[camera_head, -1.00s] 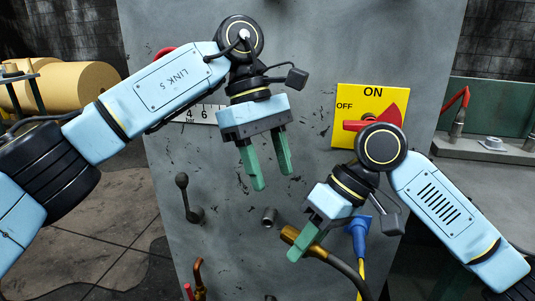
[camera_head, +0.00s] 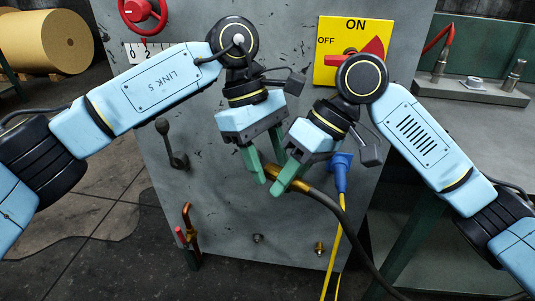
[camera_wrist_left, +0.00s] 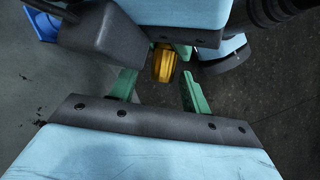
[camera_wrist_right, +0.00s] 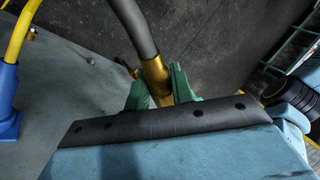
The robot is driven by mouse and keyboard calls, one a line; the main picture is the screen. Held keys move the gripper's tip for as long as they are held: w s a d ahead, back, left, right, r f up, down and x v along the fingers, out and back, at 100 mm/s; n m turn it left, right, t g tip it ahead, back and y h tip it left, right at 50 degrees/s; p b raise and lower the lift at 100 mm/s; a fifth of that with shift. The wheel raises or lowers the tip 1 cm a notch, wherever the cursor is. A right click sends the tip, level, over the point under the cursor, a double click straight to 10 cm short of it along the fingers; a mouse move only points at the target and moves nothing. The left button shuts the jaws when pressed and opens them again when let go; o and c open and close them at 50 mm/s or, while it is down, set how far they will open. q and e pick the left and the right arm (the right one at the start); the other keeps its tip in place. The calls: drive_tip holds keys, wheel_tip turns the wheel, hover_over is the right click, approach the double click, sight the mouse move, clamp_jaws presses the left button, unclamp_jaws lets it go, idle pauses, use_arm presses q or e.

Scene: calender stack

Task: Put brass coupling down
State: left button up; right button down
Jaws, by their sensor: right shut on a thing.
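The brass coupling (camera_head: 301,187) is on the end of a dark hose. My right gripper (camera_head: 291,176) is shut on it and holds it in front of the grey panel. In the right wrist view the coupling (camera_wrist_right: 157,80) sits between the green fingers, with the hose running up from it. My left gripper (camera_head: 268,168) is open, its fingers close beside the right gripper's. In the left wrist view the coupling (camera_wrist_left: 164,63) shows in the gap between the spread left fingers; I cannot tell whether they touch it. The coupling's front end is partly hidden in the head view.
The grey panel (camera_head: 225,205) carries a lever (camera_head: 172,145), a yellow ON/OFF switch (camera_head: 327,65), a blue plug (camera_head: 341,170) with a yellow cable, and copper piping (camera_head: 188,228). Low on it are a small grey fitting (camera_head: 257,239) and a brass fitting (camera_head: 319,248). A bench stands right.

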use_arm(q)
drive_tip(key=c, duration=0.9)
clamp_jaws()
use_arm(e)
drive_tip(key=c, duration=1.1)
unclamp_jaws()
